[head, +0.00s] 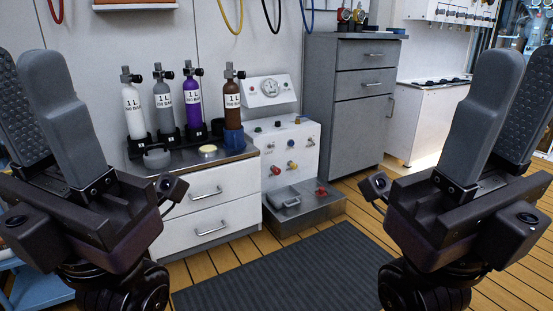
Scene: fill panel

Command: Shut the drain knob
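A white fill panel (288,150) stands at the middle of the head view, with several small coloured knobs on its front and top. Another red knob (321,191) sits on the low grey base in front. I cannot read the labels, so I cannot tell which is the drain knob or how it is turned. My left gripper (27,65) and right gripper (520,65) are raised at the picture's sides, open and empty, well apart from the panel.
Several labelled cylinders (193,100) stand on a white drawer cabinet (207,207) left of the panel. A gauge box (269,90) is behind the panel. A tall grey cabinet (347,105) stands to its right. A dark mat (290,270) covers the clear floor in front.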

